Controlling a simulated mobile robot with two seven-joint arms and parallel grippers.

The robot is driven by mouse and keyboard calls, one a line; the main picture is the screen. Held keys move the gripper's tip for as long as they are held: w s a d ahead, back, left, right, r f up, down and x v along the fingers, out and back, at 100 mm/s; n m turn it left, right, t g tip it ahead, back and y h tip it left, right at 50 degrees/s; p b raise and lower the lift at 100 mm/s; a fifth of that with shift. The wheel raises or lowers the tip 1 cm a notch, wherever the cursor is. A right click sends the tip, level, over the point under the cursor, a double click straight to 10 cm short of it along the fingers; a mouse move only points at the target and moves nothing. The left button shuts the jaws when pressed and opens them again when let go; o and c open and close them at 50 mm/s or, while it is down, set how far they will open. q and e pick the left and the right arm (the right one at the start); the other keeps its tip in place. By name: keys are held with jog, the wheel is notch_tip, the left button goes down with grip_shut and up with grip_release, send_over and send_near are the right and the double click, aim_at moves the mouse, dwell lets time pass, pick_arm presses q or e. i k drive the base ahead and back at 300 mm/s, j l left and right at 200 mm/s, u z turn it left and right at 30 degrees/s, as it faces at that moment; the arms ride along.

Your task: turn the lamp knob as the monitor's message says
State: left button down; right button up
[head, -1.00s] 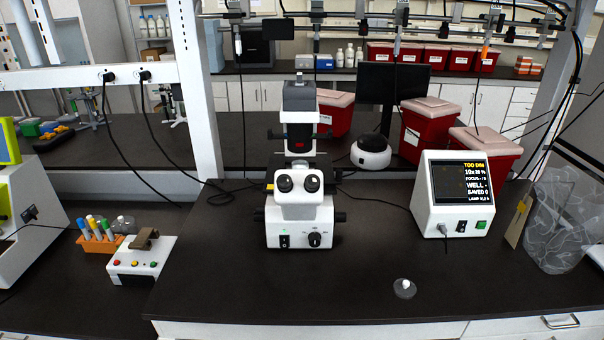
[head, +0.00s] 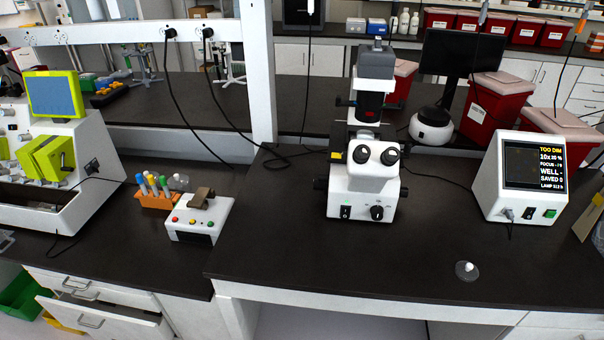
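The monitor (head: 490,190) is a white box with a dark screen (head: 535,165) on the bench at the right. Its top line reads "TOO DIM" in yellow, with smaller lines below, including "WELL -", "SAVED 0" and a lamp line too small to read surely. The white microscope (head: 362,190) stands upright on the bench, left of the monitor. A black round knob (head: 377,212) is on the lower right of its front, and a black switch (head: 346,212) with a green light above it is on the lower left. Neither of my grippers is in view.
A small clear dish (head: 466,271) lies near the bench's front edge. A white box with coloured buttons (head: 200,218) and an orange tube rack (head: 158,200) stand at the left. Bare black bench top (head: 300,255) lies in front of the microscope.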

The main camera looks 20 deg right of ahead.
aim_at(322, 177)
jog(key=i+j, duration=0.2)
jog(key=j, duration=0.15)
jog(key=i+j+z, duration=0.1)
jog(key=i+j, duration=0.35)
jog(key=j, duration=0.2)
jog(key=i+j+z, duration=0.1)
jog(key=z, duration=1.35)
jog(key=k+j, duration=0.1)
jog(key=j+u, duration=0.05)
